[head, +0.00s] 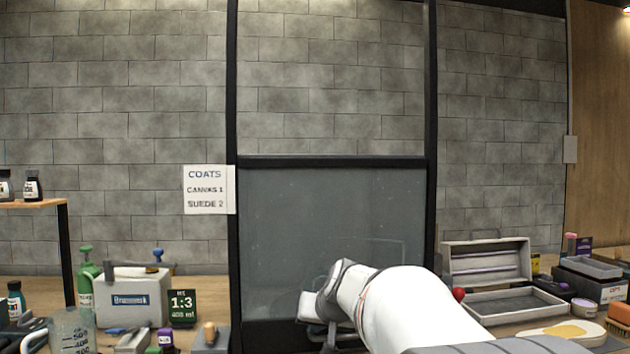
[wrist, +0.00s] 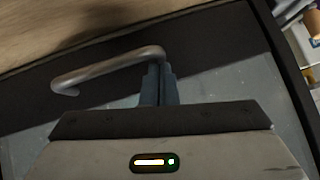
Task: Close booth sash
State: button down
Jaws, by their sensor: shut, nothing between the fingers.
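The booth sash (head: 300,220) is a dark-framed glass panel between two black uprights. Its top rail (head: 330,162) is about mid-height in the head view, and its lower edge is near counter level, partly hidden by my arm. A grey metal bar handle (wrist: 105,70) sits on a dark rail (wrist: 220,60) in the wrist view. My gripper (wrist: 158,70) is shut and empty, its fingertips at the handle's right end. I cannot tell whether they touch it. In the head view my gripper (head: 328,345) is low in front of the sash, its fingertips unclear.
A coats sign (head: 208,190) hangs left of the sash. Left on the counter are a grey case (head: 135,297), a 1:3 sign (head: 182,308) and bottles. Right are an open grey box (head: 487,262), a brush (head: 619,315) and trays. The area above the top rail is open.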

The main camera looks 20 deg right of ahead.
jog(key=shift+f+b, duration=0.4)
jog(key=shift+f, duration=0.5)
jog(key=shift+s+f, duration=0.1)
jog(key=shift+f, duration=0.05)
jog(key=r+p, duration=0.2)
jog(key=r, duration=0.1)
jog(key=r+p, duration=0.1)
jog(key=r, duration=0.1)
jog(key=shift+d+r, duration=0.15)
jog(key=shift+d, duration=0.25)
jog(key=p+v, duration=0.1)
jog(key=v, duration=0.8)
jog(key=s+a+f+n+g+p, duration=0.1)
jog(key=s+a+n+g+p, duration=0.1)
jog(key=s+a+p, duration=0.5)
jog(key=s+a+f+n+g+p, duration=0.1)
jog(key=s+a+n+g+p, duration=0.1)
jog(key=s+a+g+p, duration=0.2)
jog(key=s+a+p, duration=0.3)
jog(key=s+p, duration=0.5)
jog(key=shift+s+g, duration=0.2)
jog(key=shift+g, duration=0.1)
